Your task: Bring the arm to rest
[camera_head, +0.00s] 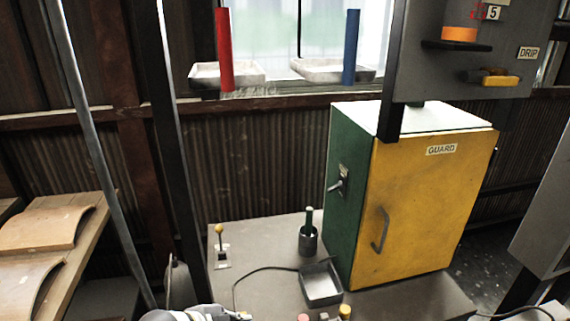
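A pale grey and white piece, which looks like part of my own arm, shows at the bottom edge, left of centre. It is cut off by the frame and no fingers show. Neither my left nor my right gripper can be made out. Nothing is seen held. A grey table (266,260) stands just beyond, with a green and yellow cabinet marked GUARD (428,205) on its right side. The cabinet's yellow door looks shut.
The table holds a yellow-knobbed lever (220,235), a dark cup with a green stick (308,238) and a small grey tray (321,285). A slanted metal pole (97,150) and dark post (172,130) stand left. A grey panel (440,75) hangs upper right.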

